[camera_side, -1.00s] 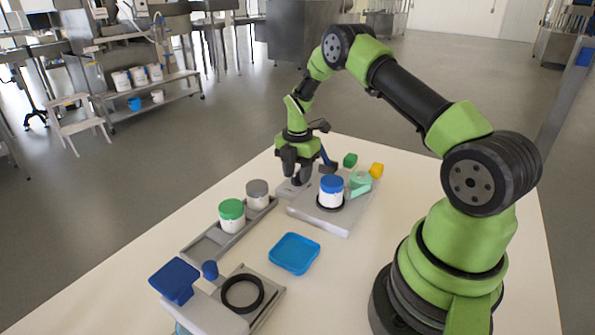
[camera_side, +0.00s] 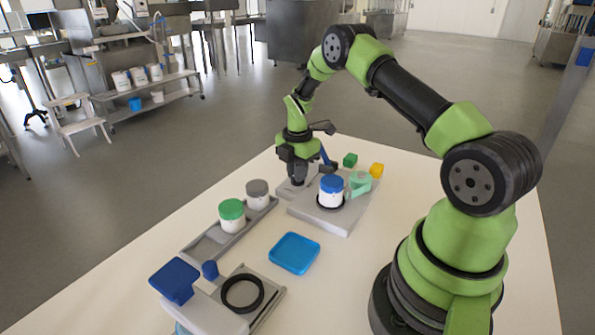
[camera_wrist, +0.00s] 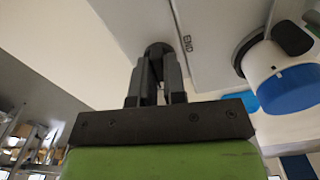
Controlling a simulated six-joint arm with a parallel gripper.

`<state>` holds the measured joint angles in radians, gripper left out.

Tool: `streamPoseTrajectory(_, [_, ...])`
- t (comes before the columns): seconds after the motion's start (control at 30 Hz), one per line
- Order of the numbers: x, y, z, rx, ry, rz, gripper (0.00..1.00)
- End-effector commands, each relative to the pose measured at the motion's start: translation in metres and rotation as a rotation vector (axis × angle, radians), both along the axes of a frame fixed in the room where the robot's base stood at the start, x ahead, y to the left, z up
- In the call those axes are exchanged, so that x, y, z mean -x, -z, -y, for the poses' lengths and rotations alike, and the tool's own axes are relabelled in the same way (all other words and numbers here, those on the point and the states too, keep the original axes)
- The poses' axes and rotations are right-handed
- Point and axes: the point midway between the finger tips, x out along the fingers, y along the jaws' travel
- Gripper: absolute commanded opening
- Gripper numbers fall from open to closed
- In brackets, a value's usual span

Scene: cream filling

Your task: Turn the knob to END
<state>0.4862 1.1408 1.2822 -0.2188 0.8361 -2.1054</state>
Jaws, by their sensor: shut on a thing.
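The dark round knob (camera_wrist: 158,47) shows in the wrist view at the tips of my gripper (camera_wrist: 157,72), on a pale grey panel. My gripper is shut on the knob, with one finger on each side. The word END (camera_wrist: 188,43) is printed on the panel just right of the knob, beside a dark line. In the side view my gripper (camera_side: 298,177) points down at the back left end of the grey station (camera_side: 325,220); the knob is mostly hidden there by the fingers.
A white jar with a blue lid (camera_side: 331,190) stands on the station, close right of my gripper. A mint-green piece (camera_side: 359,183), a green cube (camera_side: 350,160) and a yellow block (camera_side: 377,170) lie behind it. A tray holds a green-lidded jar (camera_side: 232,215) and a grey-lidded jar (camera_side: 257,194).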

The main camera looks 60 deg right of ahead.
Motion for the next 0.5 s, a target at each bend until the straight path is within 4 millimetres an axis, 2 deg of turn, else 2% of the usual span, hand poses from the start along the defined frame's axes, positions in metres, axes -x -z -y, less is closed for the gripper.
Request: streamPoseTrajectory(0.5, [0.0000, -0.0007, 0.0000, 0.000, 0.480, 0.000, 0.00])
